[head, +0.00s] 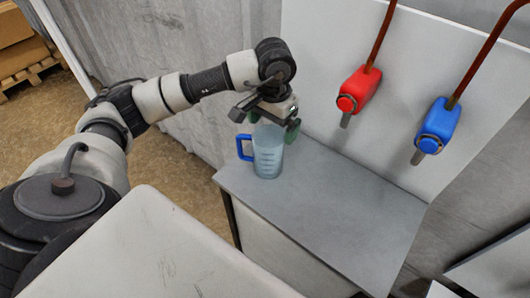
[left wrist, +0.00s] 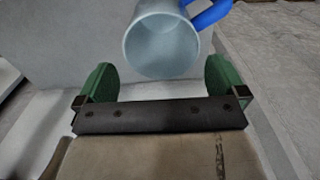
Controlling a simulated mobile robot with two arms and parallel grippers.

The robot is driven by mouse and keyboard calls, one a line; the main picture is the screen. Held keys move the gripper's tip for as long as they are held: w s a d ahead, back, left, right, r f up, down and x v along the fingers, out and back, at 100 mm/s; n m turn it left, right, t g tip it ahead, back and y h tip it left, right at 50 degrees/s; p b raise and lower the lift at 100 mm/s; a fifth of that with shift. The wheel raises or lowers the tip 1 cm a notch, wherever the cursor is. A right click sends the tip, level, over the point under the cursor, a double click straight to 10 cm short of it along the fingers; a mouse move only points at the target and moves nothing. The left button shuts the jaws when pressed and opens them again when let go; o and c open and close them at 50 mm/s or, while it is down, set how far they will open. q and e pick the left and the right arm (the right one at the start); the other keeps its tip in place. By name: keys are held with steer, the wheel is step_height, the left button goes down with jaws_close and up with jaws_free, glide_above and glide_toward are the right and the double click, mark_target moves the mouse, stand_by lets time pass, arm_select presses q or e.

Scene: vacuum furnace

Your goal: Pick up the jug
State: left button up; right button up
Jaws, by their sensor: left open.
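The jug (head: 268,158) is a clear, bluish measuring jug with a blue handle. It stands upright on a grey counter (head: 335,205), near its left end, with the handle toward the left. My left gripper (head: 272,119) is at the top of the jug in the head view and covers part of its rim. In the left wrist view the two green fingers (left wrist: 162,82) are spread apart. The jug (left wrist: 163,45) shows there with its round open mouth just beyond the fingers, and nothing is held. My right gripper is not in view.
A red tap (head: 358,90) and a blue tap (head: 438,124) with copper pipes hang on the white panel (head: 320,60) behind the counter. The counter's right part is clear. Wooden pallets (head: 22,50) stand at the far left.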

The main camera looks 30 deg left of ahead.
mark_target(268, 141)
arm_select(q)
steer(key=f, duration=0.2)
steer(key=s+f+p, duration=0.1)
steer(key=f, duration=0.1)
steer(key=shift+s+a+f, duration=0.1)
steer(key=shift+s+a, duration=0.05)
steer(key=shift+a, duration=0.05)
steer(key=shift+f, duration=0.5)
steer(key=c, duration=1.2)
